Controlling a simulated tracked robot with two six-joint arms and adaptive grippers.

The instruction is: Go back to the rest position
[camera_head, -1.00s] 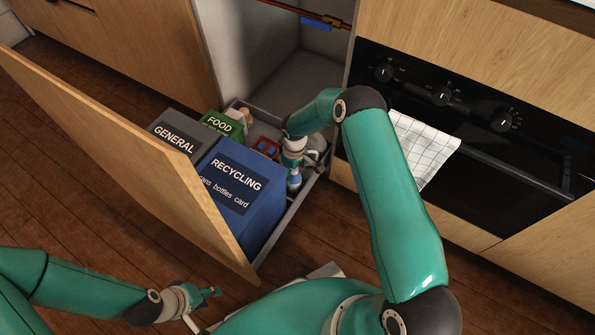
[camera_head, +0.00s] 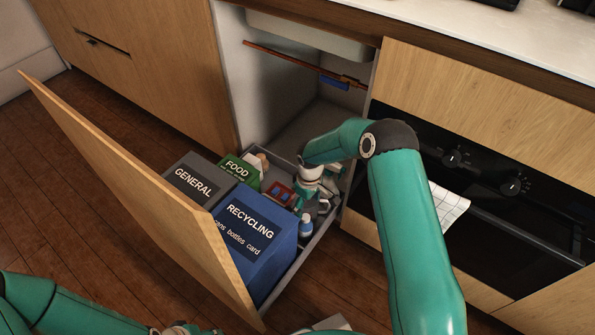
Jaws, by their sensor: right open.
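My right arm reaches down over the open pull-out drawer from the right. My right gripper (camera_head: 307,207) is open at the drawer's right end, just behind a small blue-and-white bottle (camera_head: 306,226); whether it touches anything there cannot be told. My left gripper (camera_head: 187,329) is cut off at the bottom edge, so its fingers cannot be judged. My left forearm lies along the bottom left.
The drawer's tall wooden front (camera_head: 140,190) stands out over the floor. Grey GENERAL (camera_head: 190,177), green FOOD (camera_head: 240,169) and blue RECYCLING (camera_head: 250,250) bins fill its left. A black oven (camera_head: 500,215) with a checked towel (camera_head: 447,204) is at right.

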